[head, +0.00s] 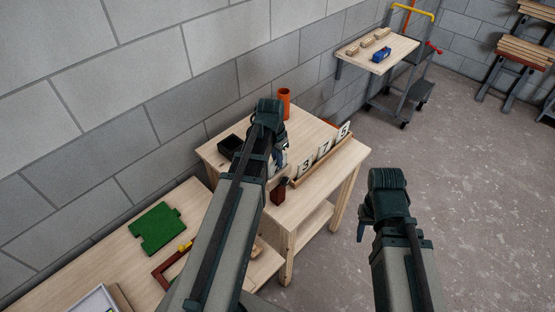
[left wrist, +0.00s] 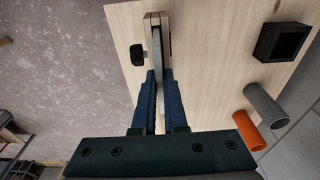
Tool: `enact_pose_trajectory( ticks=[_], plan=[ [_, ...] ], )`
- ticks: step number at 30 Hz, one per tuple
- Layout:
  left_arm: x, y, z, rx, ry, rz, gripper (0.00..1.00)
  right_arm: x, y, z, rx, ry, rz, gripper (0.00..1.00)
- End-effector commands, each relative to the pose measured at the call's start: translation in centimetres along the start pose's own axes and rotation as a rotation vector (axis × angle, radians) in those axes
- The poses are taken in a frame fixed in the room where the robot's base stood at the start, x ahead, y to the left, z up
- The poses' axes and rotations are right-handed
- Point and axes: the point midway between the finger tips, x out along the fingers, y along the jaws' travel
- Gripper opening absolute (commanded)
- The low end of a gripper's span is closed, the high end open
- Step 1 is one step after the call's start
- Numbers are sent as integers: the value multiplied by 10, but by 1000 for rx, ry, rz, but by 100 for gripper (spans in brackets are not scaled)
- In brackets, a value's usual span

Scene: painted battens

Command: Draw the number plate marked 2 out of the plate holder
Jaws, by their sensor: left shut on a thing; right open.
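The wooden plate holder (head: 325,162) stands on the small table, with white plates marked 3 (head: 305,165), 7 (head: 324,149) and 5 (head: 344,131) in a row. My left gripper (head: 280,153) is over the holder's near end, shut on a pale plate (head: 282,168) whose number is mostly hidden by the gripper. In the left wrist view the fingers (left wrist: 159,78) close on this thin plate, seen edge-on in line with the holder. I cannot tell whether it is clear of the holder. My right gripper (head: 364,228) is open and empty, right of the table over the floor.
A dark open box (head: 230,146) and an orange cup (head: 284,103) stand behind the holder; a grey cylinder (left wrist: 264,104) shows beside the cup. A small dark brown object (head: 279,191) stands close in front of the holder. Another bench (head: 115,240) is at lower left.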

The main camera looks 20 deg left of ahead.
Motion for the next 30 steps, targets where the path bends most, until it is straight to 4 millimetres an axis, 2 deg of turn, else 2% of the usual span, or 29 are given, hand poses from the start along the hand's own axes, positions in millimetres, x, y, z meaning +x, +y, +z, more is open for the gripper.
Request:
enact_pose_trajectory(
  ticks=[8, 30],
  plan=[
    [-3, 0, 0, 0, 0, 0, 0, -3, 0, 0, 0, 0, 0, 50],
    [-32, 0, -4, 0, 0, 0, 0, -32, 3, 2, 7, 0, -1, 50]
  ],
)
